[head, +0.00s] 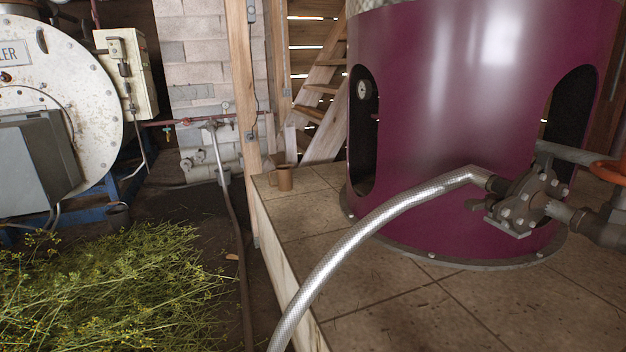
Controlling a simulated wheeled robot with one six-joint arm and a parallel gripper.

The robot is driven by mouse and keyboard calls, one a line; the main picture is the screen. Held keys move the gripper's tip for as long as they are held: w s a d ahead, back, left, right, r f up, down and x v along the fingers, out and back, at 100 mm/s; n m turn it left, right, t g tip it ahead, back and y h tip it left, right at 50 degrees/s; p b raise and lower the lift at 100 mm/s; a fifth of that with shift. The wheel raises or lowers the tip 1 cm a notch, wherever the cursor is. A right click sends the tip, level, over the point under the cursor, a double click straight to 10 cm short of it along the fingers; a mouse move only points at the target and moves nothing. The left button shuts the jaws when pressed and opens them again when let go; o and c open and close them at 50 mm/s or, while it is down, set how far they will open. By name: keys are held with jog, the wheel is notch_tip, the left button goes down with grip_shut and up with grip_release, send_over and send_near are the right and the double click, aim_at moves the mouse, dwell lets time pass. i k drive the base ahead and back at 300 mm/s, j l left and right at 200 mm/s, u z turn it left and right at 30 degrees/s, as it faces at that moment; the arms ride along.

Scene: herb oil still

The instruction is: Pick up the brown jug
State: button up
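A small brown jug (286,179) stands upright at the far left corner of the tiled platform (387,300). Its handle appears to point to the left. It is just left of the purple still body (440,110) and close to a wooden post (243,110). Nothing touches the jug that I can see. My gripper does not show in the head view.
A braided metal hose (360,238) arches across the platform's front to a valve (525,203). A heap of cut herbs (120,290) lies on the floor at left. A white boiler (85,95) stands behind it. Wooden stairs (322,90) rise behind the jug.

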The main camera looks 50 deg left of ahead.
aim_at(284, 172)
jog(key=u, duration=1.55)
jog(key=i+j, duration=0.1)
jog(key=j, duration=0.35)
jog(key=i+j, duration=0.1)
jog(key=j, duration=0.75)
jog(key=i+j, duration=0.15)
jog(key=j, duration=0.25)
jog(key=i+j, duration=1.2)
jog(key=i, duration=0.2)
jog(key=i+l, duration=0.25)
jog(key=i, duration=0.2)
jog(key=i+l, duration=0.2)
jog(key=i, duration=0.3)
jog(key=i+l, duration=0.25)
jog(key=i, duration=0.2)
jog(key=i+l, duration=0.2)
jog(key=l, duration=0.2)
jog(key=i+l, duration=0.2)
jog(key=l, duration=0.2)
jog(key=u, duration=0.05)
